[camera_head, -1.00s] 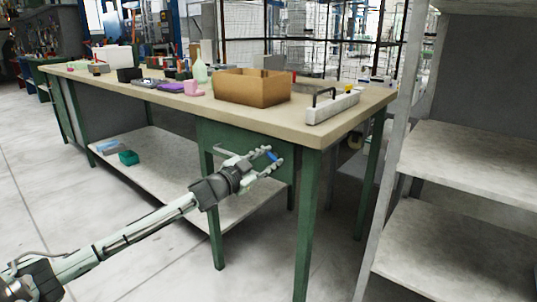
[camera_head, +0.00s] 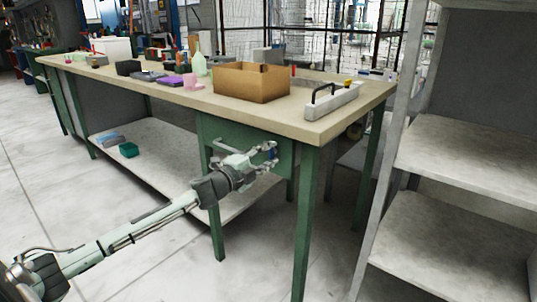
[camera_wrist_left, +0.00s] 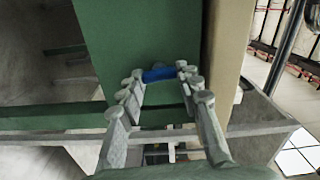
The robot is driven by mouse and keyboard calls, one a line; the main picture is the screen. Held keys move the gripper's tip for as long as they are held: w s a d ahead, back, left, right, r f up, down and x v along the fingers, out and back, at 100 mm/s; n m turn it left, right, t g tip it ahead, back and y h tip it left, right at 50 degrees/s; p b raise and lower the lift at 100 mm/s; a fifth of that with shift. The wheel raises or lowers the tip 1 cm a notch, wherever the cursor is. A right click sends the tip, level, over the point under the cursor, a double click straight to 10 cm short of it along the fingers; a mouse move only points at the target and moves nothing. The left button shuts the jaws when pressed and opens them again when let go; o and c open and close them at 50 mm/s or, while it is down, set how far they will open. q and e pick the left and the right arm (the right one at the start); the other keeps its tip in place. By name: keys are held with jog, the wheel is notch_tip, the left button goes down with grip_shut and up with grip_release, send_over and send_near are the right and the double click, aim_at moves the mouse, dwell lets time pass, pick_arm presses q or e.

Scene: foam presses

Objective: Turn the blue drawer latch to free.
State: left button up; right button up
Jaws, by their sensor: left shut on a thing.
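The blue drawer latch (camera_head: 274,153) is on the green drawer front (camera_head: 232,133) under the near end of the workbench. My left gripper (camera_head: 268,156) reaches it from the left and its fingers are shut on it. In the left wrist view the blue latch (camera_wrist_left: 160,74) lies across between the two fingertips (camera_wrist_left: 160,72), against the green front. The fingers hide part of the latch, so I cannot tell its exact angle. My right gripper is not in view.
The workbench top (camera_head: 210,98) carries an open cardboard box (camera_head: 248,83) and a pale block with a black handle (camera_head: 333,102). A green table leg (camera_head: 306,220) stands right of my gripper. A grey shelf unit (camera_head: 440,220) stands at the right. The floor in front is clear.

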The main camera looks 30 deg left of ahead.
pick_arm(q)
jog(key=shift+m, duration=0.9)
jog(key=o, duration=1.2)
jog(key=shift+c, duration=0.2)
jog(key=s, duration=1.2)
jog(key=shift+a, duration=0.45)
